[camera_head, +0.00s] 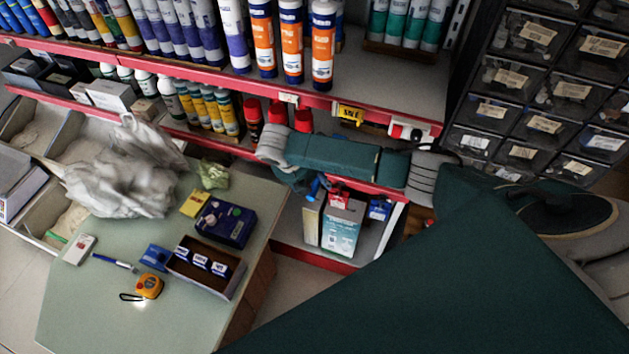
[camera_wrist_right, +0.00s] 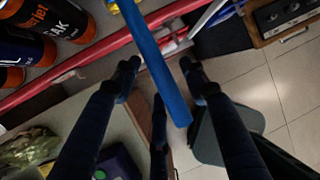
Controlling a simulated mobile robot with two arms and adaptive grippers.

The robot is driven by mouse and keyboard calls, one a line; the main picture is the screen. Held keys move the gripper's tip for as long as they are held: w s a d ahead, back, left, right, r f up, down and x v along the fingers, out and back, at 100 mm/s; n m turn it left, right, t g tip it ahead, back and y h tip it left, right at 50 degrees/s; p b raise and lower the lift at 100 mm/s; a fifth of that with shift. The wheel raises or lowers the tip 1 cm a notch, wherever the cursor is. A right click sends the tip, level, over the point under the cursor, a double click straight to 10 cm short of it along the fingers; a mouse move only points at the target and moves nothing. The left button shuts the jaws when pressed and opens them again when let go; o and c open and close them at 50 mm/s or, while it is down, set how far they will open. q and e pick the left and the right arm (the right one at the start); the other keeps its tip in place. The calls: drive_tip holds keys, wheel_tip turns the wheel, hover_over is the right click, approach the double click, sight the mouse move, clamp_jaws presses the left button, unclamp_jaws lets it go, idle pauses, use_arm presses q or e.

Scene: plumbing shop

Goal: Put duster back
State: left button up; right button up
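The duster's head is not recognisable in either view. A long blue bar, possibly its handle (camera_wrist_right: 158,60), runs from the top edge down between the fingers of my right gripper (camera_wrist_right: 160,78) in the right wrist view. The fingers are spread, with gaps visible beside the bar; no firm grip shows. In the head view, my right gripper (camera_head: 303,187) is beyond the table's right edge, in front of the lower shelf, with a small blue piece (camera_head: 314,188) at its fingertips. My arm hides part of that shelf. My left gripper is not in view.
The green table (camera_head: 180,316) holds a grey plastic bag (camera_head: 125,175), a dark blue box (camera_head: 224,222), an open carton (camera_head: 233,287) and an orange tape measure (camera_head: 148,287). Red-edged shelves (camera_head: 225,82) hold bottles and tubes. A white-and-teal box (camera_head: 342,230) stands low, near my gripper.

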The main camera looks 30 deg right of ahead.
drive_tip(key=b+v, duration=0.1)
drive_tip(key=v, duration=1.1)
drive_tip(key=shift+a, duration=0.1)
